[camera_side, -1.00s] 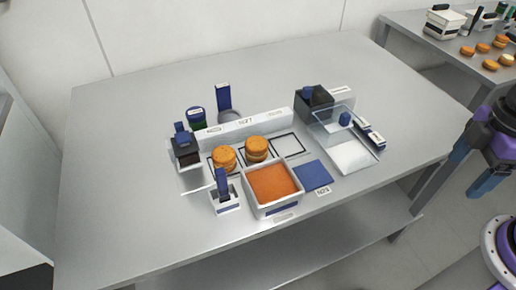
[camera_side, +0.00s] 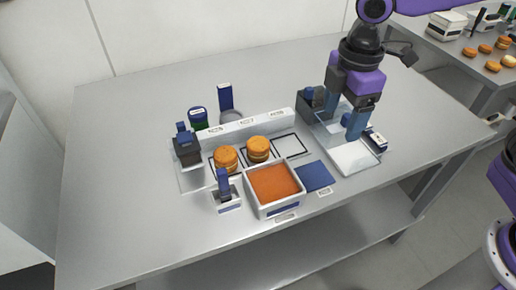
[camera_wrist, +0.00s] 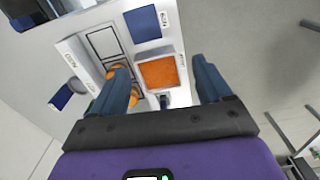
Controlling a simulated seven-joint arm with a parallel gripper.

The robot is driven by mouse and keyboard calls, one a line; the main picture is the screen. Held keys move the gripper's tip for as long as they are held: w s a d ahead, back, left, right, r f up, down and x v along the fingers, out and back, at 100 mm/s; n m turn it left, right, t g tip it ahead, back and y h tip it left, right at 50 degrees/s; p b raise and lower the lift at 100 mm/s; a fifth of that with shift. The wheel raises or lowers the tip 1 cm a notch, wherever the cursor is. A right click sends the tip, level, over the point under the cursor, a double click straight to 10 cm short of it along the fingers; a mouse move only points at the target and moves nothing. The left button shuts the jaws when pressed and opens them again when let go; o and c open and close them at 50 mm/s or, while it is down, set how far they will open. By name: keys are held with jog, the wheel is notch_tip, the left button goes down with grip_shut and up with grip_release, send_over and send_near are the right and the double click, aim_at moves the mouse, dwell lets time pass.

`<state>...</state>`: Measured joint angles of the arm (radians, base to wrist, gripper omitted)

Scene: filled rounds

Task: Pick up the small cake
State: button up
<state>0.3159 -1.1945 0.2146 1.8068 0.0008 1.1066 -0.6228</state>
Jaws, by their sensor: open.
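Two small round cakes, golden brown with a pale filling line, stand on the outlined mat on the table. One cake (camera_side: 226,158) is on the left and the other cake (camera_side: 258,149) is just right of it. My gripper (camera_side: 344,114) is open and empty, pointing down above the clear-lidded box at the right of the station, well right of both cakes. In the wrist view my gripper (camera_wrist: 161,66) shows its two blue fingers spread wide. The cakes there are partly hidden by the left finger.
An orange-filled white tray (camera_side: 250,196) sits in front of the cakes, with a blue pad (camera_side: 314,177) to its right. A white labelled ledge (camera_side: 245,126) runs behind them. A blue-handled stamp (camera_side: 225,190) and a dark box (camera_side: 187,152) stand left. An outlined square (camera_side: 290,146) is empty.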

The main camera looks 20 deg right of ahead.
aim_at(259, 142)
jog(key=w+a+f+n, duration=0.2)
jog(key=w+a, duration=0.3)
jog(key=w, duration=0.3)
jog(key=w+a+f+n, duration=0.1)
jog(key=w+a+n, duration=0.1)
jog(key=w+a, duration=0.45)
jog(key=f, duration=0.4)
jog(key=d+f, duration=0.1)
jog(key=f, duration=0.3)
jog(key=w+f, duration=0.1)
jog(key=f, duration=0.3)
jog(key=shift+d, duration=0.25)
jog(key=shift+w+f, duration=0.15)
jog(key=shift+f, duration=1.25)
jog(key=shift+w+f, duration=0.1)
jog(key=shift+f, duration=1.25)
jog(key=c, duration=0.4)
